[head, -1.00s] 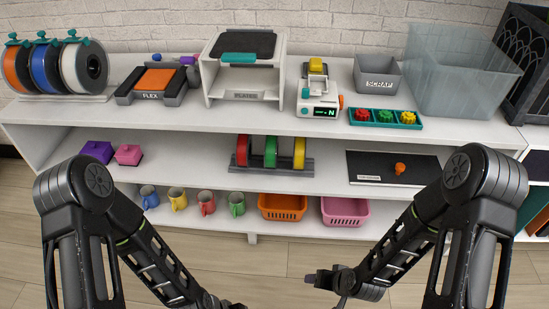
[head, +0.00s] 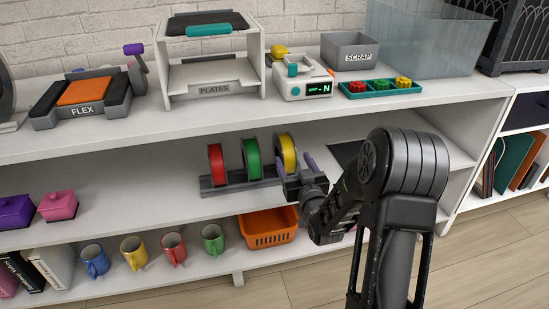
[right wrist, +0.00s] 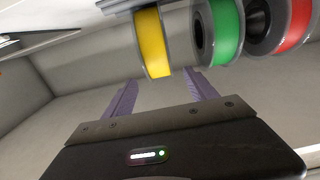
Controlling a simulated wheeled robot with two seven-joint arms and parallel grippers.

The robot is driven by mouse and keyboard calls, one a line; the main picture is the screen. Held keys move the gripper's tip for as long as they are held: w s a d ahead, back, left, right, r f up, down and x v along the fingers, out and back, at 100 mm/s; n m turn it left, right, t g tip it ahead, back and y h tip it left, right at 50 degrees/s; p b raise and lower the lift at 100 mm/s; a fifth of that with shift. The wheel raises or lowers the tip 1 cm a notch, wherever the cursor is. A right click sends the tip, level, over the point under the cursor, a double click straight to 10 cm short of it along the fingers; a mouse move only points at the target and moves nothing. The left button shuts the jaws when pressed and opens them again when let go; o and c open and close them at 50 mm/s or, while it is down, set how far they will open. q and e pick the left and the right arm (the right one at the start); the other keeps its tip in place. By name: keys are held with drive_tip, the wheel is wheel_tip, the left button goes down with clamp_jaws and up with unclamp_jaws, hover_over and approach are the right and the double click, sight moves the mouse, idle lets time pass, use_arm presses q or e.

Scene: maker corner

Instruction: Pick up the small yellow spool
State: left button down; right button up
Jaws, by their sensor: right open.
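The small yellow spool (head: 288,150) stands upright at the right end of a dark grey rack (head: 243,183) on the middle shelf. A green spool (head: 252,158) and a red spool (head: 216,165) stand to its left. My right gripper (head: 296,164) is open with purple fingers, right at the yellow spool. In the right wrist view, the yellow spool (right wrist: 152,42) lies just beyond the open fingertips (right wrist: 158,82), roughly between them in the picture. Nothing is between the fingers' bases. Contact cannot be made out. My left gripper is not in view.
The top shelf (head: 170,122) overhangs the spools and holds a plates stand (head: 212,75) and a small scale-like device (head: 301,80). Below the spools are an orange basket (head: 268,228) and several mugs (head: 173,249).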

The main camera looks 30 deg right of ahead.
sight(286, 146)
drive_tip(key=shift+x, duration=1.15)
drive_tip(key=shift+w, duration=0.15)
drive_tip(key=b+x, duration=0.2)
drive_tip(key=x, duration=0.3)
drive_tip(key=shift+w+d, duration=0.1)
clamp_jaws()
idle(0.4)
